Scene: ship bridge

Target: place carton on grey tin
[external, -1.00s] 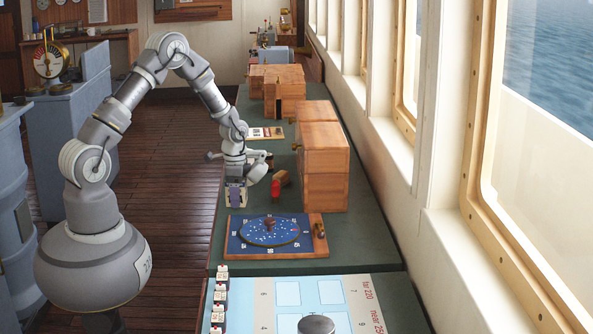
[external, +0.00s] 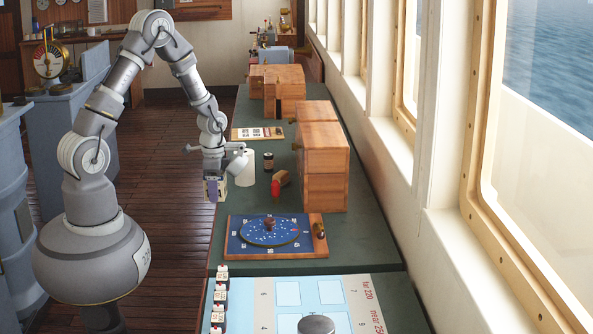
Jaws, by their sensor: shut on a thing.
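My gripper (external: 213,184) points down at the left edge of the green table. It is shut on a small cream carton (external: 221,189), partly hidden by a purple-grey finger. A grey round-topped tin (external: 316,325) stands on the pale chart at the bottom of the external view; its lower part is cut off by the frame. The carton is well behind and left of this tin, apart from it.
A white cylinder (external: 244,168) stands just right of my gripper, near a dark jar (external: 268,161) and a red piece (external: 275,188). A blue star-disc board (external: 268,233) lies between gripper and chart. Wooden boxes (external: 322,165) stand at right.

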